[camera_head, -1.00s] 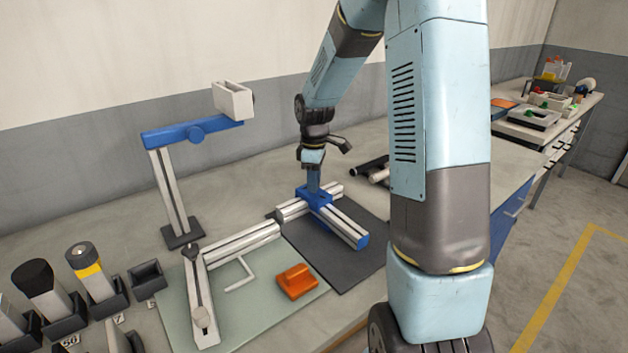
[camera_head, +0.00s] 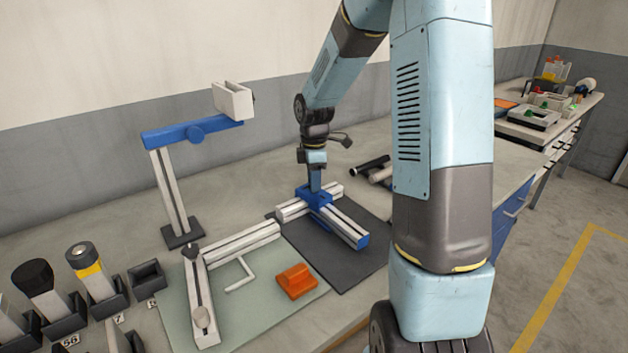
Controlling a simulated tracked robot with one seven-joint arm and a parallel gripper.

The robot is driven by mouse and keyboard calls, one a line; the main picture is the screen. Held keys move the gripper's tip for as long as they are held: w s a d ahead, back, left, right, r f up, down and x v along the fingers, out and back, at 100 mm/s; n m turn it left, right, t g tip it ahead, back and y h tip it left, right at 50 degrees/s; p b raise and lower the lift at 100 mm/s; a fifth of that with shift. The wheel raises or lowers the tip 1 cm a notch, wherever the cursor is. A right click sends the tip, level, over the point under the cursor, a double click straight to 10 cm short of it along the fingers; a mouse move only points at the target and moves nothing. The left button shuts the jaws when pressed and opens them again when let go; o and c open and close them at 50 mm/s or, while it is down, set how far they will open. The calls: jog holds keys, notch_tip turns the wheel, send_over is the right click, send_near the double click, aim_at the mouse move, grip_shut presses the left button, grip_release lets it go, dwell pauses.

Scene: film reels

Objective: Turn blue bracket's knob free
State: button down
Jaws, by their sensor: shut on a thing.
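The blue bracket (camera_head: 316,197) sits on a dark mat, joining light slotted bars; one bar (camera_head: 345,224) with a blue end cap runs toward the front right. My gripper (camera_head: 315,184) points straight down onto the top of the bracket. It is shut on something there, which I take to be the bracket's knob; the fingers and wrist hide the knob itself. A second light bar (camera_head: 242,242) lies to the left, in line with the bracket, on a green mat.
A blue-armed stand (camera_head: 190,133) rises behind left. An orange block (camera_head: 296,281) and a white L-shaped key (camera_head: 240,274) lie on the green mat (camera_head: 262,318). Dark rods (camera_head: 370,165) lie right of my gripper. Holders with tools (camera_head: 88,270) line the front left.

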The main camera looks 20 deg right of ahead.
jog(key=c, duration=0.8)
grip_release()
jog(key=shift+r, duration=0.1)
notch_tip(320, 180, up, 14)
jog(key=shift+f, duration=0.25)
